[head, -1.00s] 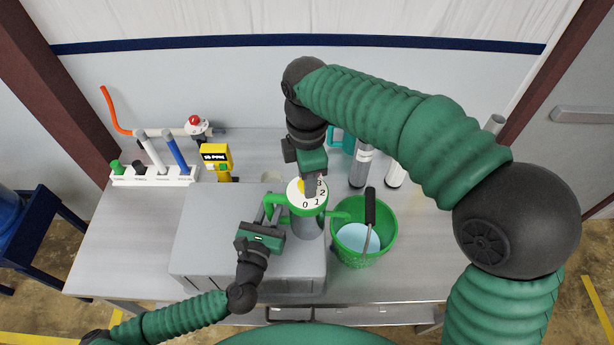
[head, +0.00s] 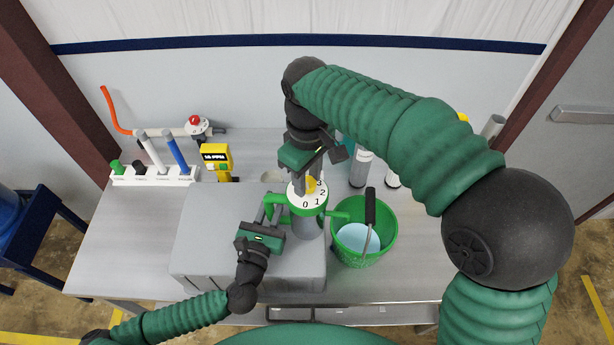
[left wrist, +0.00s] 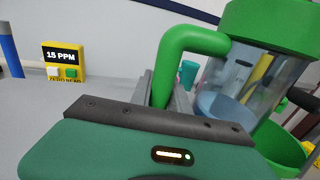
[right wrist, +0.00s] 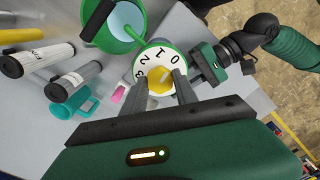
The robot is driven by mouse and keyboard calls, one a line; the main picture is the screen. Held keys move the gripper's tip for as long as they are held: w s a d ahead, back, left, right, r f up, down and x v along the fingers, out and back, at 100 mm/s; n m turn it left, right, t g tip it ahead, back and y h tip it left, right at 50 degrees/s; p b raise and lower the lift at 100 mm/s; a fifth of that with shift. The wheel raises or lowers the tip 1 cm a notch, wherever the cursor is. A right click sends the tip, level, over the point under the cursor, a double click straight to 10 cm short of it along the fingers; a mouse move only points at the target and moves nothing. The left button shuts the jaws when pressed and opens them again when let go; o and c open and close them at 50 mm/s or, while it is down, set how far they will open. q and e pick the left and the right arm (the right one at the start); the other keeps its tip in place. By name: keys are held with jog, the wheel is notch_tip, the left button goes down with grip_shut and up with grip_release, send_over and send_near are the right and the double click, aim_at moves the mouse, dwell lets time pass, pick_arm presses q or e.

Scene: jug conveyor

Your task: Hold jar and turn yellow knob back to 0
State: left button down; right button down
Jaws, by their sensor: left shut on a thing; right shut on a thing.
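The jar (head: 309,228) is clear with a green lid and stands on a grey block; it also shows in the left wrist view (left wrist: 236,88). Its white dial (head: 317,202) carries the numbers 0 to 3. The yellow knob (right wrist: 161,80) sits at the dial's middle. My right gripper (right wrist: 167,88) reaches down from above and is shut on the knob, one finger on each side. I cannot tell which number the knob points at. My left gripper (head: 271,210) is shut on the jar's green handle (left wrist: 185,48), at the jar's left.
A green bucket (head: 382,247) with pale liquid and a dark-handled tool stands right of the jar. A yellow meter (head: 217,160) reading 15 PPM, a white rack (head: 150,178) and an orange hose (head: 112,110) are at the back left. Grey cylinders and a teal cup (right wrist: 76,103) are behind.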

jog(key=shift+m, duration=1.2)
jog(key=c, duration=0.9)
grip_release()
jog(key=shift+c, duration=0.2)
notch_tip(320, 180, up, 12)
jog(key=shift+a+f, duration=0.1)
pick_arm(q)
jog(key=c, duration=1.2)
grip_release()
pick_arm(e)
jog(key=shift+w, duration=0.1)
pick_arm(q)
jog(key=shift+o, duration=0.2)
